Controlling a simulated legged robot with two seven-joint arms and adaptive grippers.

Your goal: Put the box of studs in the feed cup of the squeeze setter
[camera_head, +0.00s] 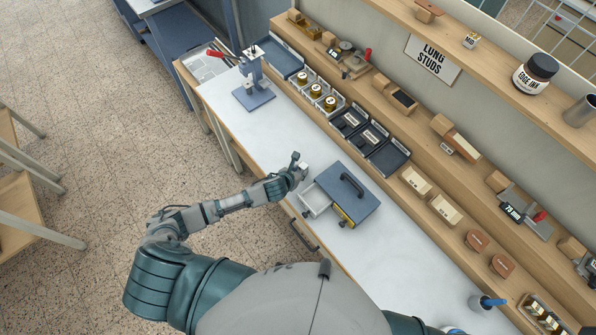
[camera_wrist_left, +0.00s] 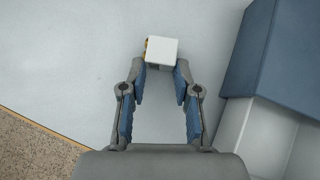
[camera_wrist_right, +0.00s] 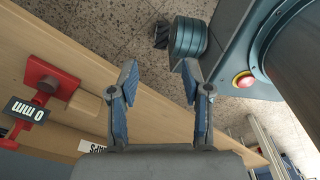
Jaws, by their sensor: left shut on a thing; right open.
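A small white box with a bit of yellow at its left edge shows in the left wrist view (camera_wrist_left: 163,50). My left gripper (camera_wrist_left: 161,68) is shut on it at the fingertips. In the head view the left gripper (camera_head: 298,169) holds the white box (camera_head: 305,167) over the bench, just left of the blue cabinet. A blue-grey press with a red lever (camera_head: 253,84), perhaps the squeeze setter, stands at the bench's far end; I cannot make out its feed cup. My right gripper (camera_wrist_right: 158,72) is open and empty in the right wrist view.
The blue cabinet (camera_head: 350,190) has an open white drawer (camera_head: 316,200) on its left. Black trays (camera_head: 367,137) and a rack of gold-lidded jars (camera_head: 316,91) line the shelf side. The white bench top (camera_head: 262,132) is clear between gripper and press.

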